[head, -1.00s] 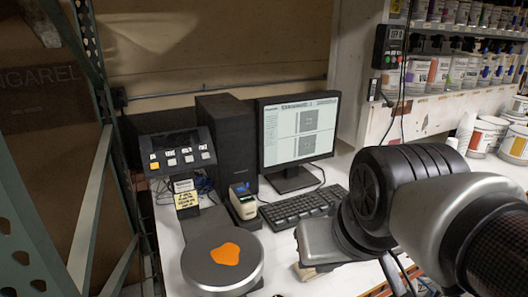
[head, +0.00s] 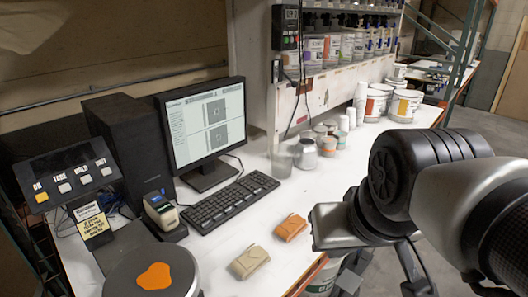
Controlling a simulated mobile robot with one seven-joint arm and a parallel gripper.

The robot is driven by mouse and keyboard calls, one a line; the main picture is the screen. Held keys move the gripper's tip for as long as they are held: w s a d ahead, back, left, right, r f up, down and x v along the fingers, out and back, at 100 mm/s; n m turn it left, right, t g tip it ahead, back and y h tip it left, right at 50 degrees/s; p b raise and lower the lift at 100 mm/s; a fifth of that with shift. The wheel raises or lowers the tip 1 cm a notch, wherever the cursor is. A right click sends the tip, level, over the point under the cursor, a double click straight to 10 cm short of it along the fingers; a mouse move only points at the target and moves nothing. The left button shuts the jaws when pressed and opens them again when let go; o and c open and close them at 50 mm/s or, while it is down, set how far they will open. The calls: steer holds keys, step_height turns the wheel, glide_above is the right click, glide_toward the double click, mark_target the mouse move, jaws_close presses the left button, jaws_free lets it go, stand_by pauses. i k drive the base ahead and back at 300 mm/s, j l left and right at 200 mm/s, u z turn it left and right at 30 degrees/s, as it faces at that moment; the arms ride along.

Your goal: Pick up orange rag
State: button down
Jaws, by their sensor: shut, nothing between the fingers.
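The orange rag (head: 291,227) is a small folded bundle lying on the white counter in front of the keyboard. A similar beige rag (head: 249,261) lies to its lower left, apart from it. My gripper (head: 333,228) is at the silver end of my arm, just right of the orange rag in the picture. Its fingers are hard to make out behind my arm; it is shut and holds nothing. Both rags are in plain view.
A round scale (head: 140,262) with a flat orange patch stands at the lower left. The keyboard (head: 230,202), monitor (head: 206,130) and label printer (head: 160,210) are behind the rags. Cups and paint tubs (head: 405,105) line the counter farther back. A bucket (head: 325,277) stands below the front edge.

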mark_target(292, 228)
steer(key=i+l+u, duration=0.25)
steer(key=l, duration=0.2)
steer(key=i+l+u, duration=0.1)
steer(key=l+u, duration=0.2)
steer(key=l, duration=0.2)
steer(key=l+u, duration=0.25)
steer(key=l, duration=0.25)
steer(key=i+l+u, duration=0.1)
steer(key=l+u, duration=0.15)
steer(key=l, duration=0.3)
